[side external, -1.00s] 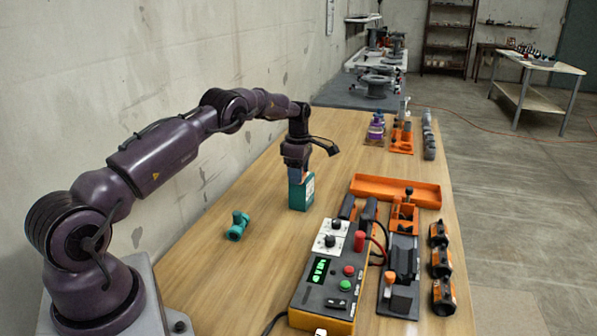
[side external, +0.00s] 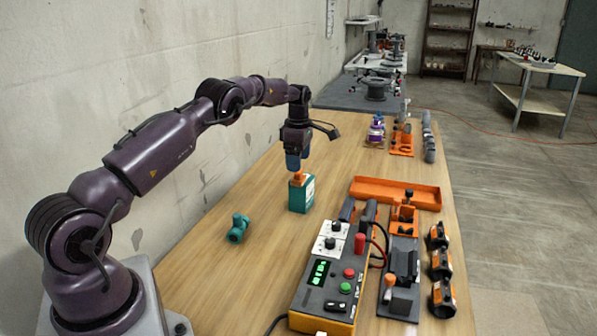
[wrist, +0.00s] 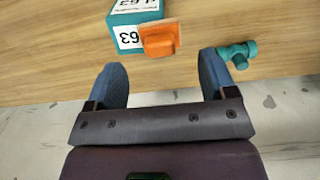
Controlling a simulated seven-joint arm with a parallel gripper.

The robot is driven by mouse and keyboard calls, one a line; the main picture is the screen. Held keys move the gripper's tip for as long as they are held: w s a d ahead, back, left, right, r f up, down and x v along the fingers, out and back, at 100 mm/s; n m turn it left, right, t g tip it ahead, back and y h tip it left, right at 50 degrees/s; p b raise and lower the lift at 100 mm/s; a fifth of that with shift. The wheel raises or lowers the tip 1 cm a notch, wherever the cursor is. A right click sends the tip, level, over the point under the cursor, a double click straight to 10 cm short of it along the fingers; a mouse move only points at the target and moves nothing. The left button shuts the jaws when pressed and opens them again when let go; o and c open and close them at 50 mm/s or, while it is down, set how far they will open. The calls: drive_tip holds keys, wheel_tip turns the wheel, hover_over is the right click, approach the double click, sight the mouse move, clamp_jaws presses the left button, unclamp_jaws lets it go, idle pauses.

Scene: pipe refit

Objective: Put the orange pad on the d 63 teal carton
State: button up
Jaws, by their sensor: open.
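The teal carton (side external: 302,195) stands upright on the wooden table below my gripper, and its white label reading 63 shows in the wrist view (wrist: 128,38). The orange pad (side external: 298,176) rests on top of the carton; in the wrist view the pad (wrist: 160,40) appears to overhang the carton's edge. My gripper (side external: 298,165) is just above the pad with its blue fingers apart. In the wrist view the open fingers (wrist: 167,85) have nothing between them and are clear of the pad.
A teal pipe fitting (side external: 238,227) lies on the table left of the carton. A yellow-sided control box (side external: 330,275) stands in front, with an orange tray (side external: 395,193) to the right. Black and orange couplings (side external: 441,263) line the right edge.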

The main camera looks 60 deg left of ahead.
drive_tip(key=s+d+r+m+t, duration=0.1)
drive_tip(key=d+r+m, duration=0.3)
drive_tip(key=r, duration=0.6)
drive_tip(key=s+d+r+m+t, duration=0.1)
drive_tip(key=d+r+m, duration=0.1)
drive_tip(key=d+r, duration=0.55)
drive_tip(key=s+d+r+m+t, duration=0.1)
drive_tip(key=s+d+r+m, duration=0.6)
drive_tip(key=r, duration=0.1)
drive_tip(key=s+d+f+m+t, duration=0.1)
drive_tip(key=s+d+f+m, duration=0.2)
drive_tip(key=s+d+m, duration=0.3)
drive_tip(key=s+d+f+m+t, duration=0.1)
drive_tip(key=s+d+f+m, duration=0.2)
drive_tip(key=s+d+m, duration=0.4)
drive_tip(key=s+m, duration=0.1)
drive_tip(key=s, duration=0.6)
drive_tip(key=shift+d+t, duration=0.2)
drive_tip(key=shift+t, duration=0.1)
drive_tip(key=shift+s+r, duration=0.1)
drive_tip(key=shift+c, duration=0.3)
drive_tip(key=c, duration=0.4)
